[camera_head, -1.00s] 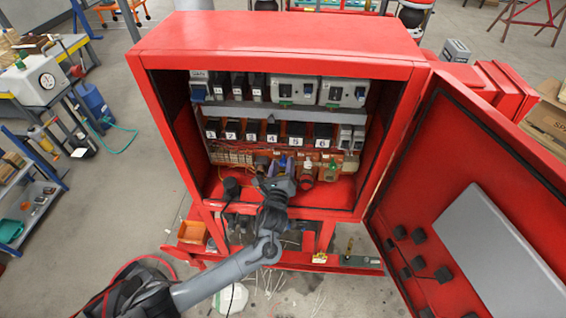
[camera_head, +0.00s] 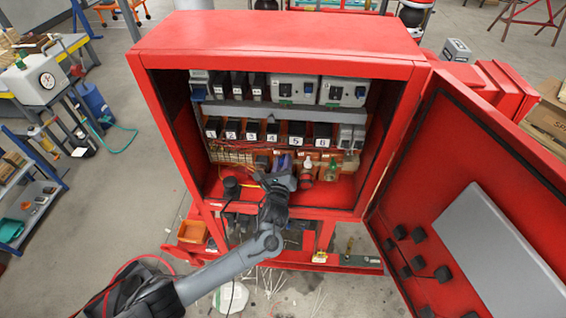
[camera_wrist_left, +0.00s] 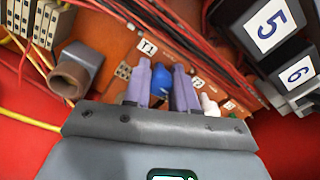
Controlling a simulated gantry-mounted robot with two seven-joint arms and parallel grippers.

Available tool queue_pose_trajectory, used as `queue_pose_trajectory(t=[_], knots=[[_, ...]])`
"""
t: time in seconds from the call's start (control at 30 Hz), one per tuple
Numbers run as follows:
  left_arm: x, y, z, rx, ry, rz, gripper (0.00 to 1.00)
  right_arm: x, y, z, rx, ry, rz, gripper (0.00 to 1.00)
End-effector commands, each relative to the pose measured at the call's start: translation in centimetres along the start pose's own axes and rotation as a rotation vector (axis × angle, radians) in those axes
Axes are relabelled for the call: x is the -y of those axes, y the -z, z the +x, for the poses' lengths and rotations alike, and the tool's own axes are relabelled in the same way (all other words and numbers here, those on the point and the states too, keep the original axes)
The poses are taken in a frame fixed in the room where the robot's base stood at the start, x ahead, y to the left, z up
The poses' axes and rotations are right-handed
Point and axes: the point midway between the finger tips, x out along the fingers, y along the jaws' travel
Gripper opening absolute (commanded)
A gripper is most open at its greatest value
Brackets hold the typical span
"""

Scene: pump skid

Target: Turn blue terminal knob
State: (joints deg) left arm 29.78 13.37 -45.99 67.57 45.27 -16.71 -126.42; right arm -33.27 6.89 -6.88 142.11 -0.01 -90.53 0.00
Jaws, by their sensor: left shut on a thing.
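The blue terminal knob (camera_wrist_left: 160,82) is on the orange terminal board (camera_wrist_left: 125,45) in the left wrist view, beside the T1 label. My left gripper (camera_wrist_left: 162,88) has its two purple fingers on either side of the knob and is shut on it. In the head view, my left gripper (camera_head: 283,164) reaches into the lower part of the red cabinet (camera_head: 275,40). There the gripper largely hides the knob. My right gripper is not in view.
A brown-grey cylindrical fitting (camera_wrist_left: 72,72) stands left of the fingers, and a small white knob (camera_wrist_left: 208,104) to their right. Red wires (camera_wrist_left: 175,25) run above the board. Numbered blocks (camera_head: 295,130) sit above the gripper. The cabinet door (camera_head: 460,190) hangs open at right.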

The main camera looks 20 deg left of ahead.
Motion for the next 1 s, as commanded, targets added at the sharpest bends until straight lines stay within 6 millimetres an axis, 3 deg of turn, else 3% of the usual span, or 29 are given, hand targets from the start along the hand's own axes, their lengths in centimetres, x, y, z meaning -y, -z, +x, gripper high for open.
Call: queue_pose_trajectory(t=[0.37, 1.0], knots=[[0.0, -0.04, 0.01, 0.005, 0.002, -0.105, 0.0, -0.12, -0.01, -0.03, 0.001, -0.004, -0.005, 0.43], [-0.03, 0.07, -0.01, 0.023, 0.012, -0.675, 0.0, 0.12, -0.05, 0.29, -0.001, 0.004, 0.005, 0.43]])
